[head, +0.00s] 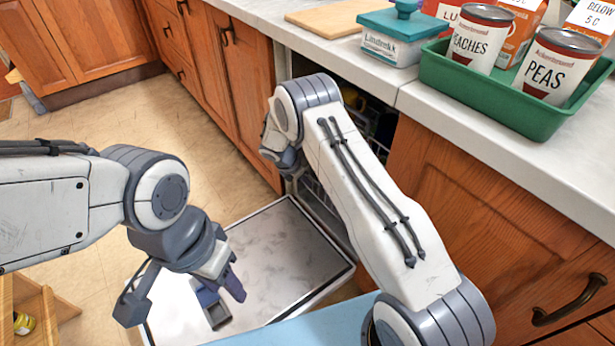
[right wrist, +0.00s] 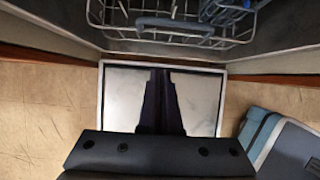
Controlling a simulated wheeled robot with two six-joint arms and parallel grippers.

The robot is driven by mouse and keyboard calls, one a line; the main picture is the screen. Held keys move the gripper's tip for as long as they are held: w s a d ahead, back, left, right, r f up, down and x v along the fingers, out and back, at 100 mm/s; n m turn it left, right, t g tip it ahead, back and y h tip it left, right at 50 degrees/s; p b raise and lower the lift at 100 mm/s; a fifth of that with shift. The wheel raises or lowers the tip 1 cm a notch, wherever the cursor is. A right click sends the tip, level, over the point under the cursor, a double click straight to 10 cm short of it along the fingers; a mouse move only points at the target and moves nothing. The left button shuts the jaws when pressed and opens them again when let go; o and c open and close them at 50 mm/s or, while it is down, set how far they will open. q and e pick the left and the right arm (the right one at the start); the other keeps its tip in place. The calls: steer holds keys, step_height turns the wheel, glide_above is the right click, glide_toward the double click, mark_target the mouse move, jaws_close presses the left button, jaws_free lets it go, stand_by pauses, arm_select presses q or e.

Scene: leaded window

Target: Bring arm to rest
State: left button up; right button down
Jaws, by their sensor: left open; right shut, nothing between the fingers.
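My left arm comes in from the left in the head view. Its gripper (head: 226,300) points down over the lowered dishwasher door (head: 275,245), open and with nothing seen between the fingers. My right arm reaches up from the bottom right and bends at the dishwasher opening. Its gripper is hidden behind the arm in the head view. In the right wrist view the right gripper (right wrist: 162,100) is shut and empty, its dark fingers together in front of the pale inner face of the door (right wrist: 115,95).
A wire dish rack (right wrist: 180,35) sits beyond the door. On the counter are a green tray (head: 480,98) with cans and cartons, a teal-lidded box (head: 395,45) and a cutting board (head: 325,17). Wooden cabinets (head: 455,190) flank the dishwasher. Floor (head: 110,110) is clear at upper left.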

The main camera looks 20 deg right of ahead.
steer(key=s+a+r+m+y, duration=0.1)
steer(key=s+a+r+m, duration=0.3)
steer(key=s+a+r, duration=0.45)
steer(key=s+a+r+m+y, duration=0.1)
steer(key=s+a+r+m, duration=0.4)
steer(key=r, duration=0.6)
steer(key=s+a+r+m+g+y, duration=0.1)
steer(key=s+r+m+y, duration=0.2)
steer(key=s, duration=1)
steer(key=s+r+m+g+y, duration=0.1)
steer(key=s+r+m, duration=0.3)
steer(key=s, duration=1)
step_height(320, 180, up, 30)
steer(key=w+n+p, duration=0.1)
steer(key=p, duration=2.8)
steer(key=shift+w+a+f, duration=0.1)
steer(key=shift+f, duration=0.05)
